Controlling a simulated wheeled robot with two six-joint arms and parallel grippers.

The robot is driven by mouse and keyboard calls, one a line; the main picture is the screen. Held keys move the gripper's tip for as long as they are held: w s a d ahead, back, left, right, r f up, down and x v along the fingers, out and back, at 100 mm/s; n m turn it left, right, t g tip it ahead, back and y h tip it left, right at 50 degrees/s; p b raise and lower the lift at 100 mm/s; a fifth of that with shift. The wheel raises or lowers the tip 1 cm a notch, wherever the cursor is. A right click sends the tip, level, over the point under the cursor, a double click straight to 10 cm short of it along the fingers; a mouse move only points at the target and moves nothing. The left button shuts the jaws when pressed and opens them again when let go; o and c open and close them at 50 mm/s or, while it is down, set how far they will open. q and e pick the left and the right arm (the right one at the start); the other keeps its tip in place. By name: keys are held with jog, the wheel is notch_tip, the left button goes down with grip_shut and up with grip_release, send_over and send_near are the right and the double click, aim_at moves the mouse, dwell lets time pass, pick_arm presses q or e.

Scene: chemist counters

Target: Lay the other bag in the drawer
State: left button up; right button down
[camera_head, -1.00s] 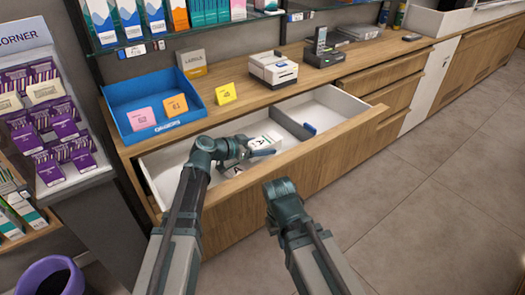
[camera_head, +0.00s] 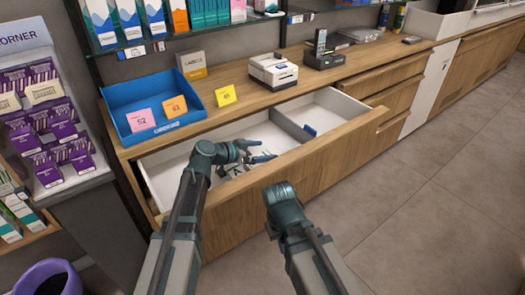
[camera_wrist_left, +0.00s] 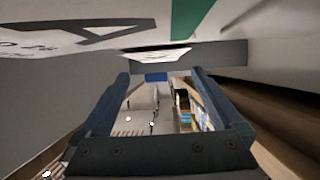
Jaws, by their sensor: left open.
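The open drawer (camera_head: 320,152) juts out below the counter. White paper bags with dark lettering (camera_head: 233,170) lie low in its front left compartment, mostly hidden by my left gripper and the drawer front. In the left wrist view, which is upside down, a white bag (camera_wrist_left: 60,38) with a black letter and a green stripe fills the top. My left gripper (camera_head: 262,153) is open over the bags inside the drawer, its fingers apart with nothing between them. My right gripper (camera_head: 283,194) is in front of the drawer; its fingers are hidden.
On the counter are a blue tray (camera_head: 150,105) with cards, a yellow card (camera_head: 226,96) and a white printer (camera_head: 273,71).

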pick_arm(q)
jog(key=shift+r, duration=0.2)
jog(key=shift+s+a+r+p, duration=0.25)
jog(key=shift+r+p, duration=0.15)
jog(key=shift+p, duration=0.15)
jog(key=shift+s+a+r+p, duration=0.1)
jog(key=shift+a+r+p, duration=0.1)
jog(key=shift+r+p, duration=0.25)
jog(key=p+v, duration=0.3)
jog(key=v, duration=0.6)
jog(key=shift+s+a+f, duration=0.1)
jog(key=shift+s+a, duration=0.1)
jog(key=shift+s+a+p, duration=0.3)
jog(key=shift+a+p, duration=0.1)
jog(key=shift+a, duration=0.1)
jog(key=shift+r, duration=0.2)
